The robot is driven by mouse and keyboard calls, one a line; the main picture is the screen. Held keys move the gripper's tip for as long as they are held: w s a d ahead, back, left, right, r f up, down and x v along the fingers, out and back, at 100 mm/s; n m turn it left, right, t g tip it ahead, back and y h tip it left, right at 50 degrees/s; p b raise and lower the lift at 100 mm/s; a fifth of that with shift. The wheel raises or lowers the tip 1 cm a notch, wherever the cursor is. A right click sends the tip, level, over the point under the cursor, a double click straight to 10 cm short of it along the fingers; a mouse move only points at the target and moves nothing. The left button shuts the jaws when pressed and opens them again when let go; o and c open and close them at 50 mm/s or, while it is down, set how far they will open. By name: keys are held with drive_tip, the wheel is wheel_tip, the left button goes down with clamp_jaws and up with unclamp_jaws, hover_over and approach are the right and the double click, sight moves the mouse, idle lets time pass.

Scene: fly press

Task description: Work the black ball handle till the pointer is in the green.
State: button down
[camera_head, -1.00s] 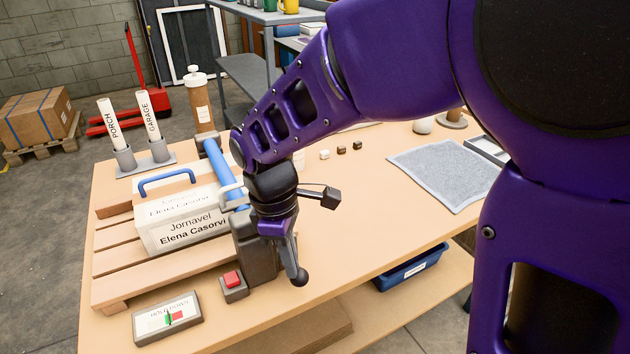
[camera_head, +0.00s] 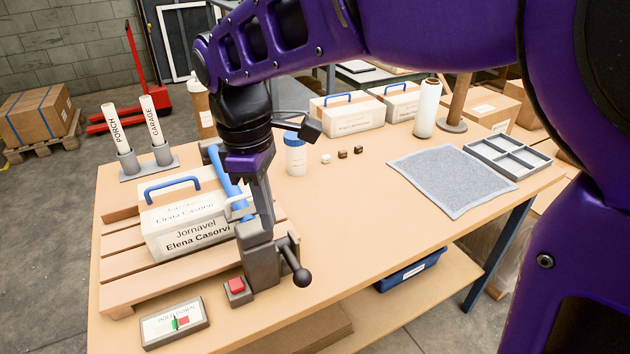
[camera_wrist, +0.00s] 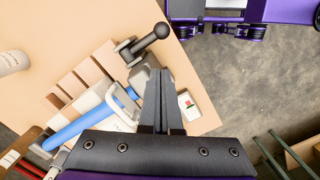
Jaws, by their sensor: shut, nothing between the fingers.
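The black ball handle (camera_head: 301,277) sticks out toward the front right from the grey press (camera_head: 262,262) at the table's front edge. In the wrist view the ball (camera_wrist: 161,30) shows above the fingertips and apart from them. The gauge (camera_head: 174,323) lies front left, with a white face and a green and a red band. A thin dark pointer seems to lie at the green, but it is too small to be sure. My gripper (camera_head: 264,212) is shut and empty, pointing down, above and left of the ball, close to the press column.
A red button box (camera_head: 237,289) stands beside the press. A white case (camera_head: 185,225) with a blue handle sits on the wooden pallet (camera_head: 170,278), with a blue bar (camera_head: 222,172) beside it. A white bottle (camera_head: 296,155) stands behind. The table right of the ball is clear.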

drive_tip(key=r, duration=0.5)
drive_tip(key=shift+a+p, duration=0.25)
drive_tip(key=shift+p, duration=0.1)
idle(0.4)
